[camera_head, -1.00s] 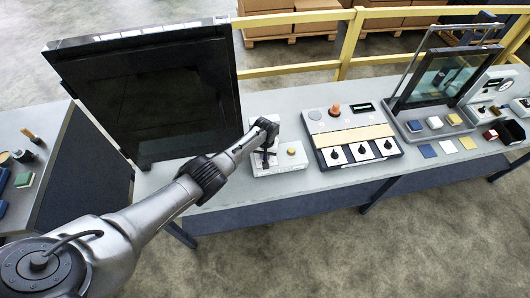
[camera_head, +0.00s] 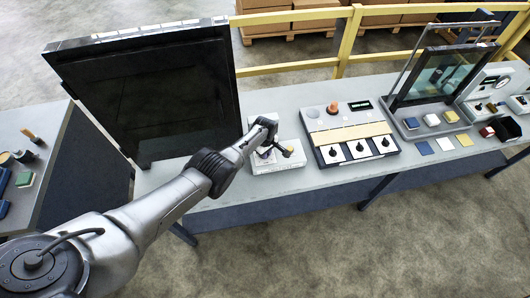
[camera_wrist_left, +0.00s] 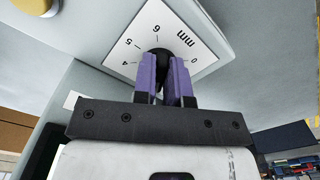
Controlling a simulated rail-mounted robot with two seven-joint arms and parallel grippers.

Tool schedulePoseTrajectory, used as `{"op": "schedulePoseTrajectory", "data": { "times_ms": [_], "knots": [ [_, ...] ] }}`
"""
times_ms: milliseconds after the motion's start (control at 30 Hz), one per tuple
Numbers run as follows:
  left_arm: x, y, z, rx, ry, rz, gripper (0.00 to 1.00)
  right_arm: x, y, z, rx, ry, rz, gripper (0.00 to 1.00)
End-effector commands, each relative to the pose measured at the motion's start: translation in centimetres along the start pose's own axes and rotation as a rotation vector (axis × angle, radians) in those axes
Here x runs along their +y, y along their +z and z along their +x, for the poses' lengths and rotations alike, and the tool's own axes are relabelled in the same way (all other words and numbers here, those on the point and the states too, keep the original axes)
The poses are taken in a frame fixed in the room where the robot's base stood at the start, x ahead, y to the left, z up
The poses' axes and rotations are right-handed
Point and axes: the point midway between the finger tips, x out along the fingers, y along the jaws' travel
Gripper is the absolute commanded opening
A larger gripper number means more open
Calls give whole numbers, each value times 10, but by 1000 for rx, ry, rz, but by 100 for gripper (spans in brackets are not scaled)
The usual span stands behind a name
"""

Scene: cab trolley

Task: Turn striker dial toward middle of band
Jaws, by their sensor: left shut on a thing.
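The striker unit is a white box (camera_head: 280,167) on the grey bench, beside the large dark panel. In the left wrist view its white dial face (camera_wrist_left: 128,50) shows the marks 0, 4, 5, 6 and "mm". A black dial knob (camera_wrist_left: 157,54) stands at its middle. My left gripper (camera_head: 264,154) is over the box; in the wrist view its purple fingers (camera_wrist_left: 166,78) are shut on the knob from both sides. The fingers hide part of the scale and any pointer. My right gripper is not in view.
A yellow round button (camera_wrist_left: 34,4) is near the dial. A console with black knobs (camera_head: 352,135) stands to the right, with a glass-framed stand (camera_head: 440,75) beyond. The tall dark panel (camera_head: 150,95) stands close to the left of my arm.

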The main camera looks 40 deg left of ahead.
Motion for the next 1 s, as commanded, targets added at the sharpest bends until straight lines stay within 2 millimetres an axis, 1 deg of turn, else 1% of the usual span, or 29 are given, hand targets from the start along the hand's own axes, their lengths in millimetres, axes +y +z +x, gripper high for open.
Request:
{"op": "schedulePoseTrajectory", "data": {
  "times_ms": [200, 400, 633, 1000],
  "knots": [
    [1, 0, -1, -1, 0, -128, 0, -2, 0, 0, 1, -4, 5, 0],
    [2, 0, -1, 1, 0, -201, 0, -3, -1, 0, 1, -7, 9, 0],
    [2, 0, -1, 1, 0, -237, 0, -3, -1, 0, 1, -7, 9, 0],
    [2, 0, -1, 1, 0, -241, 0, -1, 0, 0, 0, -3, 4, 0]
  ]
}}
